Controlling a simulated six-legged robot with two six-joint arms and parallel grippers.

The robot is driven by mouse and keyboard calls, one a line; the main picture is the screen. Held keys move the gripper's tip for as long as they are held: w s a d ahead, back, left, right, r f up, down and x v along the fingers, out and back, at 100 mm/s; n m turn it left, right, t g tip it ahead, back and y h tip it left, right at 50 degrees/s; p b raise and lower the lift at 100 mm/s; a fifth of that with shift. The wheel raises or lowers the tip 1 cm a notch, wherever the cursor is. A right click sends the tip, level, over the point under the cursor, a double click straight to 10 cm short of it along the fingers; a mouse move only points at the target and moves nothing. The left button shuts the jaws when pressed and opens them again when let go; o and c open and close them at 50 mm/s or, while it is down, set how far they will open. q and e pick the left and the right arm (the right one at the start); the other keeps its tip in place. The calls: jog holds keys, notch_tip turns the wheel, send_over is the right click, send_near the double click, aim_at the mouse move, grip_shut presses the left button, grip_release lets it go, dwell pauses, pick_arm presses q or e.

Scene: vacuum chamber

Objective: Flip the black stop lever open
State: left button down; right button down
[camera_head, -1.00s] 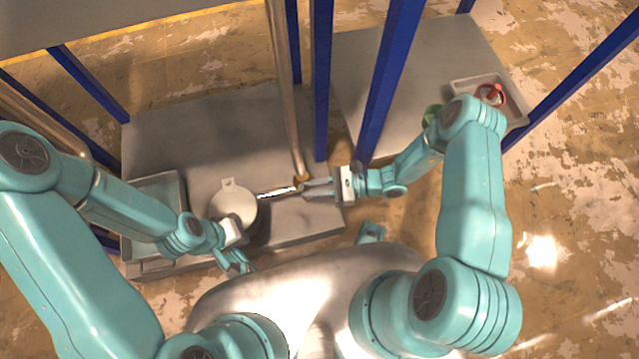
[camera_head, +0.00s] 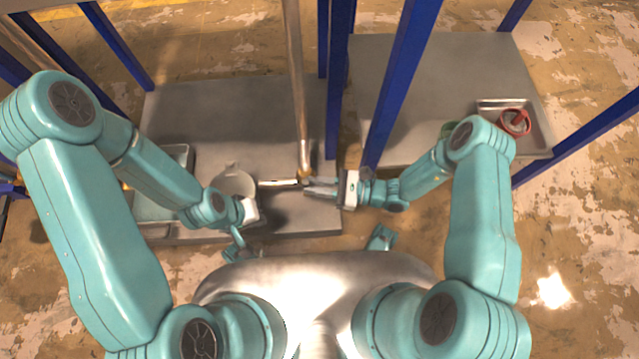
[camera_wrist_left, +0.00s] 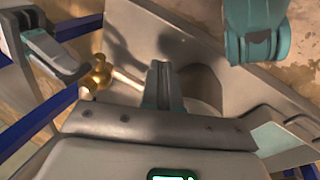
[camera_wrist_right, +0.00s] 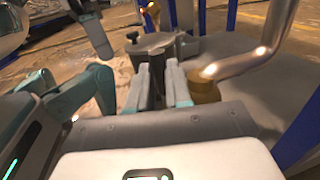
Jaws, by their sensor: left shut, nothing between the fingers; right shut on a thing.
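My right gripper (camera_head: 312,187) is beside a brass fitting (camera_head: 304,177) at the low end of a metal pipe. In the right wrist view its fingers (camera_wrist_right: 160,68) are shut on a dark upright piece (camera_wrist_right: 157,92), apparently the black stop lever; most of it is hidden. The brass fitting (camera_wrist_right: 204,88) is just right of the fingers there. My left gripper (camera_head: 248,212) is beside a round pale vessel (camera_head: 233,182); its fingers are hard to make out from the head. In the left wrist view they (camera_wrist_left: 161,68) are shut and empty in front of the vessel (camera_wrist_left: 198,88).
The metal pipe (camera_head: 296,80) rises from the fitting, and blue posts (camera_head: 391,85) stand right of it. A tray (camera_head: 540,125) with a red ring-shaped part (camera_head: 513,122) is at far right. Another tray (camera_head: 183,160) is left of the vessel.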

jog(key=shift+r, duration=0.1)
pick_arm(q)
jog(key=shift+a, duration=0.15)
pick_arm(e)
jog(key=c, duration=1.1)
grip_release()
jog(key=shift+o, duration=0.2)
pick_arm(q)
jog(key=shift+s+d+r+g+p, duration=0.15)
jog(key=shift+s+r+p, duration=0.15)
jog(key=shift+r+p, duration=0.3)
jog(key=shift+s+d+r+g+p, duration=0.15)
jog(key=shift+s+r+p, duration=0.15)
jog(key=shift+r+p, duration=0.3)
pick_arm(e)
jog(key=s+d, duration=0.3)
jog(key=d, duration=1.3)
jog(key=shift+s, duration=0.1)
